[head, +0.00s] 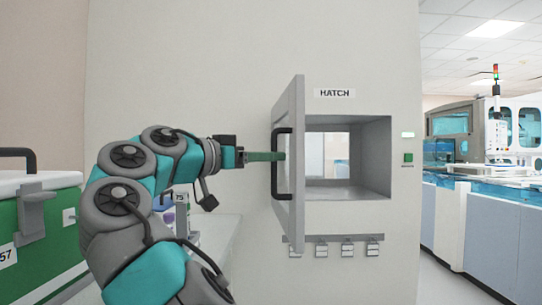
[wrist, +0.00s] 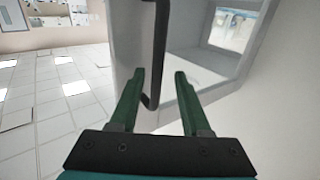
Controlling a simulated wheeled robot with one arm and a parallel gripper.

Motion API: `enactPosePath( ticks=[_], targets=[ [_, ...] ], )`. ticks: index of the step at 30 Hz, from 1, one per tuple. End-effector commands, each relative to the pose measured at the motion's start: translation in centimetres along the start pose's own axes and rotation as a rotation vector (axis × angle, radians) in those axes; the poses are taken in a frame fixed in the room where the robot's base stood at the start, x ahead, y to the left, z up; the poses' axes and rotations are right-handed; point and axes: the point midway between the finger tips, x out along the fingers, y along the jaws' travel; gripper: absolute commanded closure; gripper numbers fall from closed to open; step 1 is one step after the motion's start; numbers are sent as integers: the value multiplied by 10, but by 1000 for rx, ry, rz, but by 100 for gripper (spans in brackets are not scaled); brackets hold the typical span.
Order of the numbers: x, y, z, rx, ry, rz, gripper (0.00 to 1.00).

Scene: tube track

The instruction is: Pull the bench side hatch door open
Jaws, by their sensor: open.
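My gripper (head: 280,156) is at the handle with green fingers open. In the wrist view, my gripper (wrist: 160,74) has the handle between its fingers in the picture, nearer the left one. Whether they touch is unclear.
A label reading HATCH (head: 334,93) is above the opening. Several small metal clips (head: 335,248) hang below it. A green indicator (head: 408,157) is on the right. A green case (head: 50,230) stands at the left. Tiled floor (wrist: 45,100) is open left of the door.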

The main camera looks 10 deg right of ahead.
Motion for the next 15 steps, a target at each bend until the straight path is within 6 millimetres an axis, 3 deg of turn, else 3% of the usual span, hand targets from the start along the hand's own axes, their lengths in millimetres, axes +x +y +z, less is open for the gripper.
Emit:
enactPosePath(
  ticks=[9, 15],
  targets=[
    [-51, -2, -2, -2, 2, -4, 53],
    [-62, 0, 0, 0, 1, 0, 53]
  ],
)
